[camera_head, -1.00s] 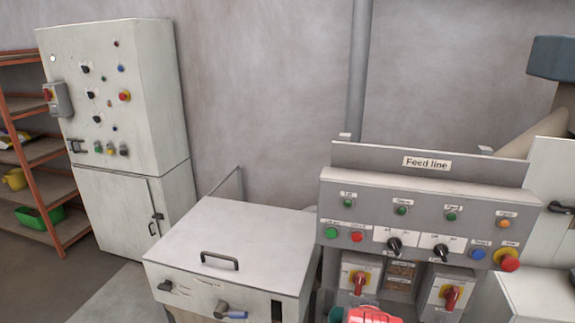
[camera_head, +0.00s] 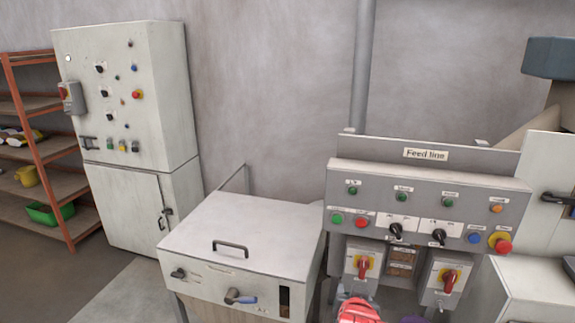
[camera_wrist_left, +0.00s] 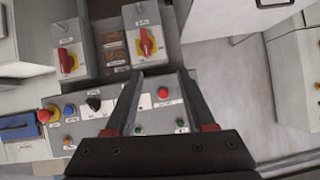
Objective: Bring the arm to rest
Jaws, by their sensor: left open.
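My left gripper (camera_wrist_left: 160,76) shows in the left wrist view. Its two dark fingers are apart, with nothing between them. Behind the fingers is the grey Feed line panel (camera_wrist_left: 75,132), seen upside down, with its buttons and two red-and-yellow rotary switches. The fingers overlap the panel in this view, and I cannot tell how far they are from it. My right gripper is in neither view.
A white box with a handled lid (camera_head: 240,228) stands left of the panel. A tall control cabinet (camera_head: 125,130) and an orange shelf rack (camera_head: 40,150) stand farther left. A red object (camera_head: 358,311) and a purple one (camera_head: 413,320) are cut off at the bottom edge.

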